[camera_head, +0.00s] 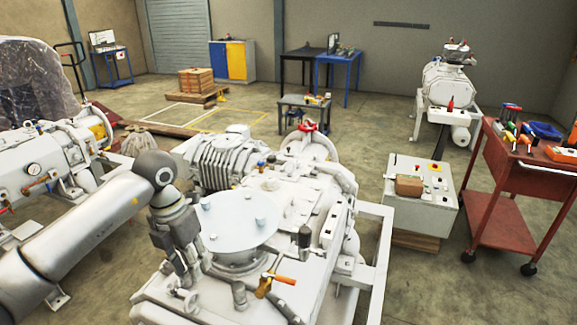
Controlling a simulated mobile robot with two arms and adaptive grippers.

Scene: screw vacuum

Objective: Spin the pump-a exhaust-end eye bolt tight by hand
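The large white vacuum pump (270,185) fills the middle of the view, with a ribbed motor-like housing at its back left and a round, light flange plate (237,222) at its near end. My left gripper (190,278) comes in from the left and points down just left of the flange plate, over the pump's near-left part. Its fingers are dark and small, and I cannot tell whether they are open or hold anything. A small pale ring-like fitting (186,302) shows just below the fingertips; I cannot tell whether it is the eye bolt. My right gripper is not in view.
A grey control box (420,190) and red tool cart (505,190) stand at the right. Another white machine (45,160) stands at the left.

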